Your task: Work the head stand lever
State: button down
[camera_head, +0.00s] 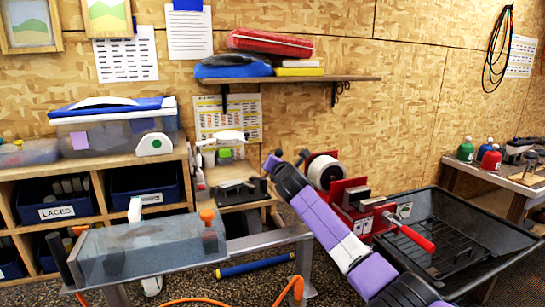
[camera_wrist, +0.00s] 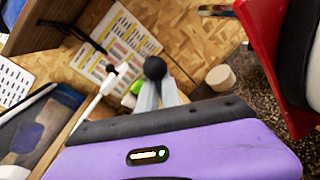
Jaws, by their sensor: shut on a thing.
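A round black knob (camera_wrist: 154,67), which looks like the end of the lever, sits at the tips of my gripper (camera_wrist: 158,86) in the wrist view. The grey fingers are close together below the knob and shut on it. The lever's rod and its joint to the stand are hidden. In the head view my purple arm reaches up and left. I cannot tell clearly which part there is the head stand.
A red vise (camera_head: 350,197) with a red handle (camera_head: 415,239) and a white roll (camera_head: 323,170) stand right of my arm. A black tray (camera_head: 480,236) lies farther right. A clear-sided tank (camera_head: 150,250) is at front left. Shelves with blue bins (camera_head: 65,199) are behind it.

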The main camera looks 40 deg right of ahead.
jog(key=shift+s+d+r+m, duration=0.15)
jog(key=shift+d+r+m, duration=0.15)
jog(key=shift+d, duration=0.2)
jog(key=c, duration=1.5)
grip_release()
jog(key=shift+d, duration=0.1)
jog(key=shift+s+a+f, duration=0.1)
jog(key=shift+a+f, duration=0.1)
jog(key=shift+f, duration=0.15)
jog(key=shift+b+v, duration=0.4)
jog(key=shift+v, duration=3.4)
jog(key=shift+r, duration=0.1)
